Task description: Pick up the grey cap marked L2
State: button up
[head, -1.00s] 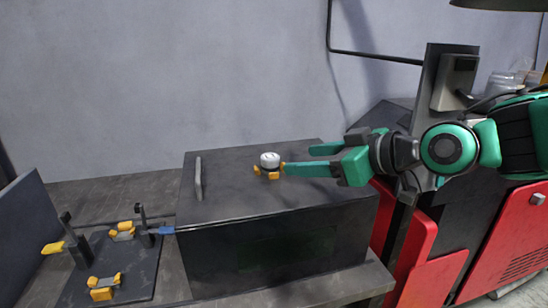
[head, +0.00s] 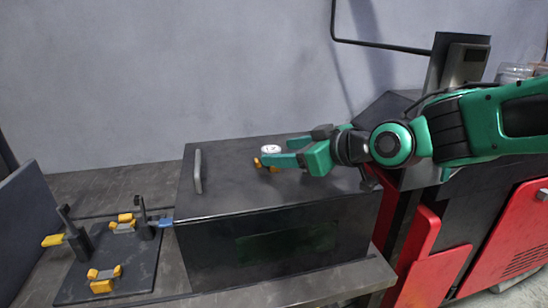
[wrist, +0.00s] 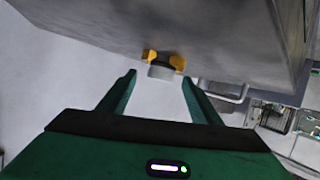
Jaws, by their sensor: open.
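A pale grey-white round cap (head: 270,149) sits on a small holder with yellow feet (head: 267,163), on top of the dark box (head: 228,188). A dark mark shows on the cap's top but is too small to read. In the wrist view the cap (wrist: 161,71) and its yellow holder (wrist: 150,56) lie just ahead, between the fingertip lines. My gripper (head: 281,151) is open and reaches in from the right, its near finger overlapping the cap's lower edge in the head view. I cannot tell whether it touches. Nothing is held.
A bar handle (head: 197,172) stands on the box's left top. Left of the box is a dark plate (head: 140,272) with posts and several yellow clamps (head: 103,279). A blue piece (head: 166,223) sits by the box's left edge. Red cabinets (head: 430,272) stand at right.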

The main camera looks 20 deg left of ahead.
aim_at(271, 149)
jog(key=shift+x, duration=1.35)
jog(key=shift+s, duration=0.1)
jog(key=shift+c, duration=0.2)
jog(key=c, duration=1.2)
jog(key=shift+o, duration=0.2)
